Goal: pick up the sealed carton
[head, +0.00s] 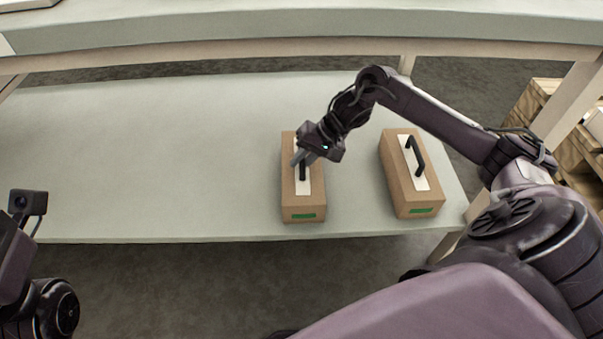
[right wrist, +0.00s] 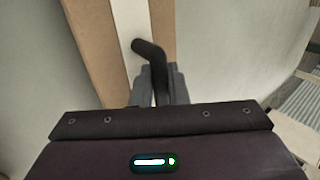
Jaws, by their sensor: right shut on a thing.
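Two brown cartons sit on the pale lower shelf, each with a white strip, a black handle on top and a green label on the near end. The left carton (head: 303,207) is under my right gripper (head: 301,160). That gripper is shut on the left carton's black handle (right wrist: 152,50), as the right wrist view shows. The carton appears to rest on the shelf. The right carton (head: 412,180) stands apart with its handle free. I cannot tell from the pictures which carton is sealed. My left arm shows at the left edge, without its gripper fingers.
The pale shelf (head: 150,160) is clear to the left of the cartons. An upper tabletop (head: 300,28) with a wooden rail runs across above it. A table leg (head: 568,100) and a wooden crate (head: 545,95) stand at the right.

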